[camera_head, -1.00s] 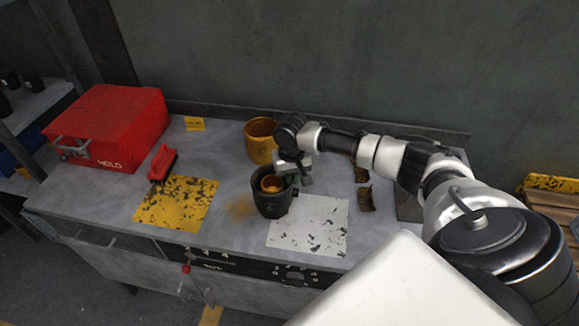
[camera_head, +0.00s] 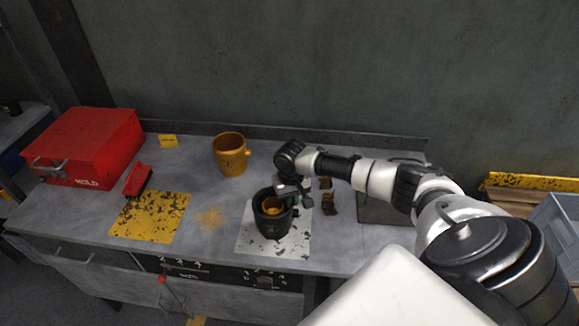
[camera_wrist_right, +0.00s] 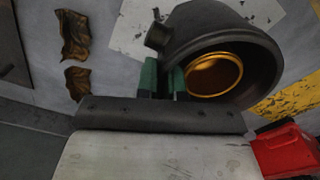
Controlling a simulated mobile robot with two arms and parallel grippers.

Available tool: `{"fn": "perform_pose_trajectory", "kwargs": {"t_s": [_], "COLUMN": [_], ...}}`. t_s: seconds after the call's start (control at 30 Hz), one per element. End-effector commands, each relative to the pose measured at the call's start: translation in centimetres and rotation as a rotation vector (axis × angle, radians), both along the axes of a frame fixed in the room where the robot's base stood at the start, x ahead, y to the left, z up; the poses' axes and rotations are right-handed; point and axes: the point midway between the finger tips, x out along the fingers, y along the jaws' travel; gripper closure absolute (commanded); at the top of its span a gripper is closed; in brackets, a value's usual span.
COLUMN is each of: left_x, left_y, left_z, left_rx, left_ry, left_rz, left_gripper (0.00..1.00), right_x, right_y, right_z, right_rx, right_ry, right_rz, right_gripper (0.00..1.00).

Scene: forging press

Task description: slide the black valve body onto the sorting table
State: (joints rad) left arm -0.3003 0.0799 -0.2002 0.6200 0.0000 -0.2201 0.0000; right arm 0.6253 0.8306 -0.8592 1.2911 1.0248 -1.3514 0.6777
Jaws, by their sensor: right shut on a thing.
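The black valve body (camera_head: 270,226) stands upright on the worn white patch (camera_head: 297,246) of the grey sorting table (camera_head: 190,242). Its open top shows a golden inside. In the wrist view the valve body (camera_wrist_right: 240,38) has a short side stub, and its golden bore faces the camera. My right gripper (camera_head: 293,200) is shut on the valve body at its right side. Its green fingers (camera_wrist_right: 164,80) show in the wrist view against the body near the stub; the exact contact is partly hidden. My left gripper is out of view.
A yellow valve body (camera_head: 230,157) stands behind. A worn yellow patch (camera_head: 150,218), a red brush (camera_head: 138,180) and a red mold box (camera_head: 85,147) are at left. Brown scraps (camera_head: 328,203) lie right of my gripper. Orange dust (camera_head: 211,218) lies between the patches.

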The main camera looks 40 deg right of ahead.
Motion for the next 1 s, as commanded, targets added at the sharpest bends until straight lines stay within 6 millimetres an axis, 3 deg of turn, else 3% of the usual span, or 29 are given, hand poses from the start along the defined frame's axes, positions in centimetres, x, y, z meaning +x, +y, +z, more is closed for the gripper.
{"fn": "perform_pose_trajectory", "kwargs": {"t_s": [0.43, 0.5, 0.63, 1.0], "left_x": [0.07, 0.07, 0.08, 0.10], "left_y": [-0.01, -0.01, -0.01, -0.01], "left_z": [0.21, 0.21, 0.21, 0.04], "left_rx": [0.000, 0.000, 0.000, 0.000], "left_ry": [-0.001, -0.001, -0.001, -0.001], "left_rz": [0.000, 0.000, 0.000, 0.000], "left_gripper": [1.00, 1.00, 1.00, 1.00], "right_x": [-0.03, -0.03, -0.02, 0.03], "right_y": [-0.07, -0.07, -0.06, -0.04], "right_z": [0.09, 0.09, 0.08, 0.55], "right_rx": [0.001, 0.001, 0.001, 0.001], "right_ry": [-0.001, -0.001, -0.001, -0.003], "right_rz": [0.001, 0.001, 0.001, 0.002], "right_gripper": [1.00, 0.84, 0.65, 0.62]}}
